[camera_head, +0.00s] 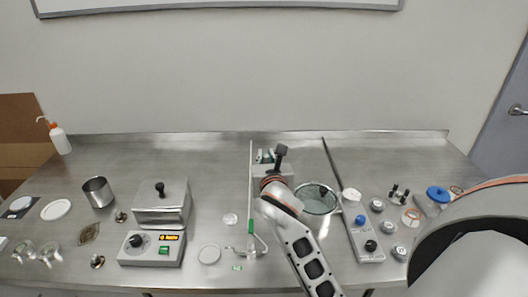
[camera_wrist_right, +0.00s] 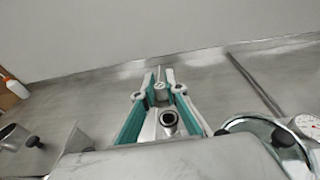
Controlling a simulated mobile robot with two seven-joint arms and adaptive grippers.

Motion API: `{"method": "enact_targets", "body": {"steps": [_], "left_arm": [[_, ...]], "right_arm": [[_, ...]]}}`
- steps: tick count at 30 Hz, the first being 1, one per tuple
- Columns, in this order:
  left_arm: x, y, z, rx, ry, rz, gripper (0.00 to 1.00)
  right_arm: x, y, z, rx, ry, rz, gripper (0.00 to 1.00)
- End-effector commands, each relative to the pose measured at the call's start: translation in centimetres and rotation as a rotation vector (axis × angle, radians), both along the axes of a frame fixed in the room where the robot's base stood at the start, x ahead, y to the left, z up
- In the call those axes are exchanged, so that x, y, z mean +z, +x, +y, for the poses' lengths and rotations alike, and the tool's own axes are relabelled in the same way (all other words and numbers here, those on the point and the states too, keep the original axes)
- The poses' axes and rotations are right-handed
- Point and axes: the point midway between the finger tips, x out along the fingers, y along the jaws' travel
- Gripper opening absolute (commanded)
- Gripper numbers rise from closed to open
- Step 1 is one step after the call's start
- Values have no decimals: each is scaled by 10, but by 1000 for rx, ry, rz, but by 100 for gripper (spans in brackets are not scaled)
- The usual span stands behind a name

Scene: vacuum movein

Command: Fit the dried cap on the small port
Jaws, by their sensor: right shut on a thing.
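My right gripper (camera_wrist_right: 163,92) shows its teal-padded fingers in the wrist view, closed around a small pale metal piece at their tips. This piece (camera_wrist_right: 160,91) looks like the cap, but its shape is too small to tell. A round metal fitting with a dark ring (camera_wrist_right: 168,120) shows between the fingers, nearer the camera; I cannot tell whether it is the small port. In the head view the right gripper (camera_head: 265,156) is over the back middle of the bench, with its tips small and partly hidden by its own body. My left gripper is not in view.
The steel bench (camera_head: 220,155) is clear at the back left. A round glass-lidded pot (camera_head: 318,210) and a knobbed panel (camera_head: 368,245) stand right of my forearm.

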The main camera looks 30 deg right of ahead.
Motion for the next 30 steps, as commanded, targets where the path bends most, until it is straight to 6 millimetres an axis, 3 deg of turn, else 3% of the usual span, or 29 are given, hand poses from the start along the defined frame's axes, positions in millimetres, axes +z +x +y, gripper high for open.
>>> {"method": "enact_targets", "body": {"steps": [12,30], "left_arm": [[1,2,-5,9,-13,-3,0],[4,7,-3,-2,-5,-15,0]], "right_arm": [[-34,0,0,1,0,1,0],[-40,0,1,1,0,0,0]]}}
